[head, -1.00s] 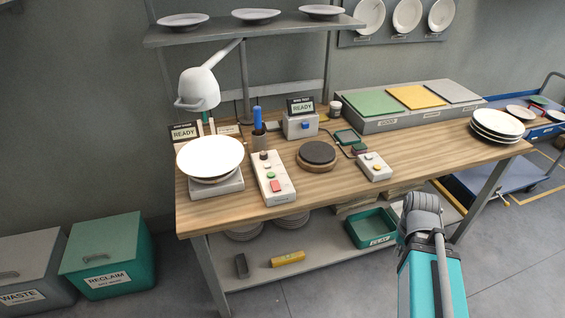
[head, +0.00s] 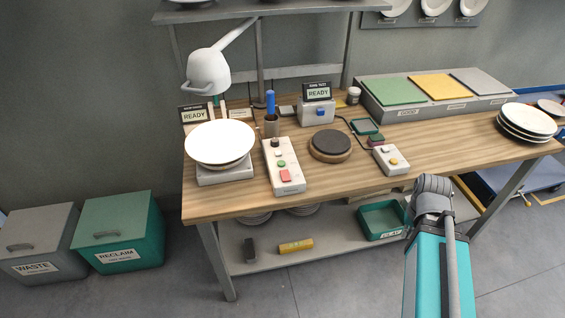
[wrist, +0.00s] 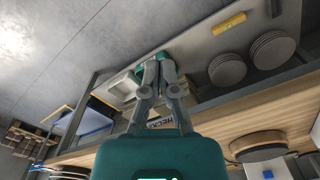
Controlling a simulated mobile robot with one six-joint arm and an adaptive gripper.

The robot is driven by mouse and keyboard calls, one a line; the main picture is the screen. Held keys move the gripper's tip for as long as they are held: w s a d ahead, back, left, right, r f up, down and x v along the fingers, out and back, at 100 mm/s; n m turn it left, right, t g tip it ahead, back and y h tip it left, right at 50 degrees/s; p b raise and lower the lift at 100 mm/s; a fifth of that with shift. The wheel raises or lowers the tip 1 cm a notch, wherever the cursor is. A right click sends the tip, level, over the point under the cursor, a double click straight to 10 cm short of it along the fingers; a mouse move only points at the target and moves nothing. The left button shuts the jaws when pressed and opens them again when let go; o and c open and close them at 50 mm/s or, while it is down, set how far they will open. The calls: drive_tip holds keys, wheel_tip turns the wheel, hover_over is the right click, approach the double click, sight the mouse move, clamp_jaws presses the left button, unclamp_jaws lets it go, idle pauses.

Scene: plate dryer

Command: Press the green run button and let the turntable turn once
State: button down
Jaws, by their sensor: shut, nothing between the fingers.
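A white control box (head: 284,172) stands near the table's front edge, with a dark knob, a green button (head: 281,163) and a red button. Left of it, a white plate (head: 220,138) lies under the lamp, above a pale square base (head: 225,175). A dark round disc (head: 330,143) on a wooden base stands right of the box. I cannot tell which of these is the turntable. My gripper (wrist: 158,68) is shut and empty in the wrist view, away from the buttons. The head view shows only my arm, in front of the table.
A second small box (head: 391,160) with a yellow button stands to the right. Two small displays, left (head: 194,117) and middle (head: 317,92), read READY. Plates (head: 526,122) are stacked at the right. A lamp (head: 207,70) overhangs the left plate. A green tray (head: 382,221) sits on the lower shelf.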

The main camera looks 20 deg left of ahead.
drive_tip(key=w+a+r+n+t+h+p, duration=0.2)
drive_tip(key=w+a+n, duration=0.5)
drive_tip(key=w+a, duration=0.25)
wheel_tip(320, 180, up, 9)
drive_tip(key=n+t+h+p, duration=0.1)
drive_tip(key=n+t+p, duration=0.2)
drive_tip(key=n+t, duration=0.85)
hover_over(280, 163)
drive_tip(key=n+g, duration=0.4)
drive_tip(key=g, duration=0.1)
drive_tip(key=shift+f, duration=0.1)
drive_tip(key=shift+f, duration=0.25)
wheel_tip(280, 163, down, 8)
drive_tip(key=b, duration=0.8)
drive_tip(key=shift+f+b, duration=0.2)
drive_tip(key=shift+b, duration=0.2)
